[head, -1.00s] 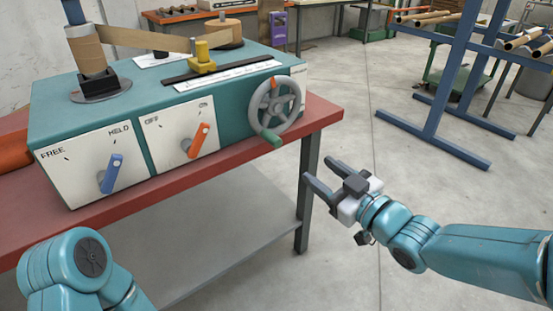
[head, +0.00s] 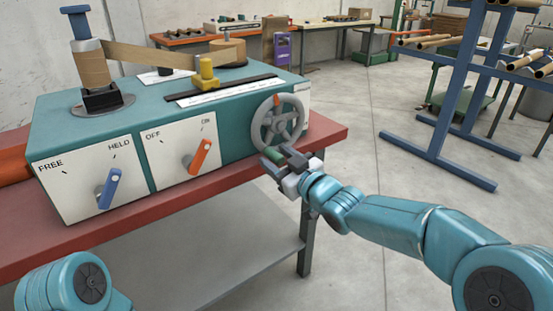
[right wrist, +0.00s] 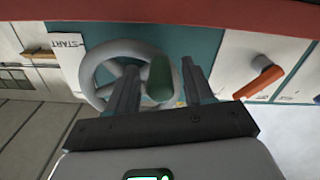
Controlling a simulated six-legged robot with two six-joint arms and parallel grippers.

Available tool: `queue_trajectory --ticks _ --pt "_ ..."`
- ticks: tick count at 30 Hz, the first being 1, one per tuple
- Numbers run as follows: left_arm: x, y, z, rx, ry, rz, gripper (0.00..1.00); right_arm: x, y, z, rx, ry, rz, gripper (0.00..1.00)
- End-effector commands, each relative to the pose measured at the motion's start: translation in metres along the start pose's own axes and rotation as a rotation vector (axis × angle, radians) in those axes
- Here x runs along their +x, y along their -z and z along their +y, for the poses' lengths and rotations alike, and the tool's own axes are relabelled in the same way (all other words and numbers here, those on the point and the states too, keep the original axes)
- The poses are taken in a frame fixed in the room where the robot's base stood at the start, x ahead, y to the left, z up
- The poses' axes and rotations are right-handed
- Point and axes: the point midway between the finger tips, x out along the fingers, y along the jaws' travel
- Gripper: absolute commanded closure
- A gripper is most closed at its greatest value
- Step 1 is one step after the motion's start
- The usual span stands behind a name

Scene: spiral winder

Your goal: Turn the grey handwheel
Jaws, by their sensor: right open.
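The grey handwheel (head: 278,124) is on the right end of the teal machine's front, with an orange mark at the top of its rim. Its green handle (head: 272,153) sticks out at the lower rim. My right gripper (head: 275,160) is open at this handle. In the right wrist view, the green handle (right wrist: 159,80) stands between the two open fingers, with a gap visible on each side, and the handwheel (right wrist: 120,46) is behind them. My left gripper is out of view; only part of my left arm shows at lower left.
The orange lever (head: 200,156) and blue lever (head: 108,188) are on white panels left of the wheel. The machine sits on a red bench (head: 330,132) whose edge runs below the gripper. A blue rack (head: 452,110) stands at right, with clear floor between.

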Motion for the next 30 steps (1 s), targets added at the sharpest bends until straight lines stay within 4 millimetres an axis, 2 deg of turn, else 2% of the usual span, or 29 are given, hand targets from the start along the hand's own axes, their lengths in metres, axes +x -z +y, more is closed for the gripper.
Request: queue_trajectory --ticks 3,11,15,16,25,30 --pt "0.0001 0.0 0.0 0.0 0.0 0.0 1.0 0.0059 -0.0002 -0.0002 0.0 0.0 0.0 0.48" --pt "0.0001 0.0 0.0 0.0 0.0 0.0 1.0 0.0066 0.0001 0.0002 0.0 -0.001 0.001 0.48" --pt "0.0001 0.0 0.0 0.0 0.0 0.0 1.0 0.0064 0.0001 0.0002 0.0 -0.001 0.001 0.94" --pt "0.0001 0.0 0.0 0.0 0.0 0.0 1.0 0.0064 0.0 0.0002 0.0 -0.001 0.0 1.0" --pt "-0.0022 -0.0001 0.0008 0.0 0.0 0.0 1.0 0.0063 0.0016 -0.0005 0.018 0.0 0.0 1.0" --pt "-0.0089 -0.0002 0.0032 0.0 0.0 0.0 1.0 0.0063 0.0065 -0.0029 0.085 0.0 -0.001 1.0"
